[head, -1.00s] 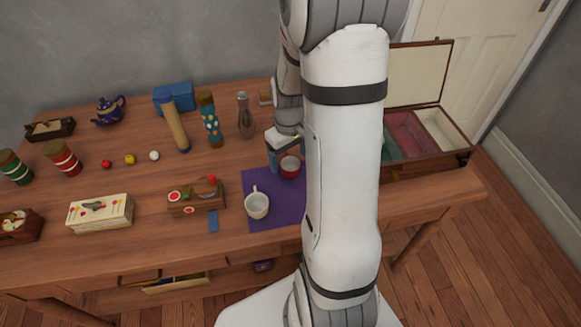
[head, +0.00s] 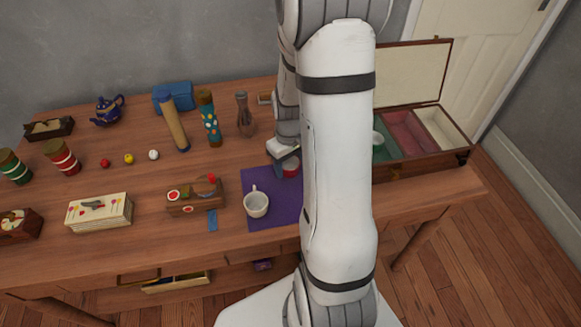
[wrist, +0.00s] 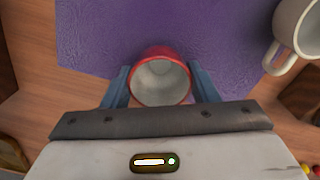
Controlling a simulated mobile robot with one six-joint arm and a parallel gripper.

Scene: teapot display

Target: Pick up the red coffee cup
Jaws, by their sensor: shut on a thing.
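The red coffee cup (wrist: 161,55) is red outside and pale inside. In the wrist view it stands between the blue-grey fingers of my gripper (wrist: 161,86), one on each side of it. My gripper is shut on the cup. In the head view only a small part of the red cup (head: 291,168) shows, below my gripper (head: 283,163) and beside my arm. The cup is over the purple mat (head: 282,208); I cannot tell whether it touches the mat. My arm hides the right part of the mat.
A white cup (head: 256,203) stands on the mat's left part, and shows at the wrist view's top right (wrist: 297,30). A wooden block with red discs (head: 190,198) is left of the mat. An open compartment box (head: 425,160) stands at the right. A vase (head: 244,115) stands behind.

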